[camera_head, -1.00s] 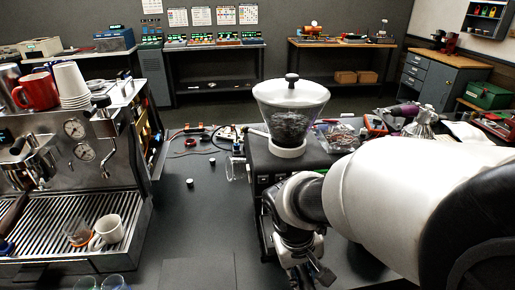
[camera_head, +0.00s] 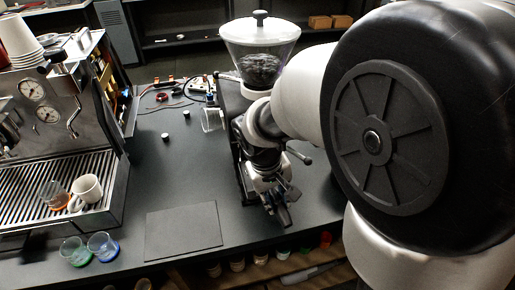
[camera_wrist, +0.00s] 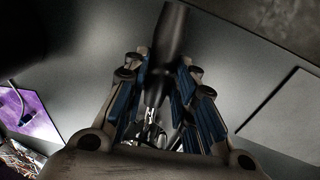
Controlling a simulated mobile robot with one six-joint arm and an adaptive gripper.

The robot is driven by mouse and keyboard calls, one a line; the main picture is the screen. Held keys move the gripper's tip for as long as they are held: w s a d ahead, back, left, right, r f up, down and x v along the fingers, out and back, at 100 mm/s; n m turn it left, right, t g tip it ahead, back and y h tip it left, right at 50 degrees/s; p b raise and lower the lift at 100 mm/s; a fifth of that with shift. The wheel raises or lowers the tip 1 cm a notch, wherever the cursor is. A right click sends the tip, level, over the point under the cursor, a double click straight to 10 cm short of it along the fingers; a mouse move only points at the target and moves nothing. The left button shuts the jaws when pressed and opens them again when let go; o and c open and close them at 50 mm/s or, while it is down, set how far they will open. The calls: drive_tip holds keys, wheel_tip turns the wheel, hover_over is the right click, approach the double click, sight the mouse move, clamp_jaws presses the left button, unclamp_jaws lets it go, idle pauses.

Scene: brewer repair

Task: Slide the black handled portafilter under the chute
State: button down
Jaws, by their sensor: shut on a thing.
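My gripper (camera_head: 272,200) is low beside the front of the coffee grinder in the head view. In the wrist view my gripper (camera_wrist: 160,100) is shut on the portafilter, whose black handle (camera_wrist: 170,45) lies between the blue-padded fingers and sticks out past them. Shiny metal shows between the fingers near the palm. The grinder's clear hopper (camera_head: 259,62), with dark beans and a black-knobbed lid, stands just behind my wrist. The chute is hidden behind my arm, so I cannot tell how the portafilter sits relative to it.
A steel espresso machine (camera_head: 60,110) stands at the left, with a white mug (camera_head: 88,190) and a glass on its tray. Two small glasses (camera_head: 103,246) stand near the front edge. A flat dark mat (camera_head: 183,230) lies at front centre. The counter between is mostly clear.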

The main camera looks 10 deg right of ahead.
drive_tip(key=c, duration=1.2)
unclamp_jaws()
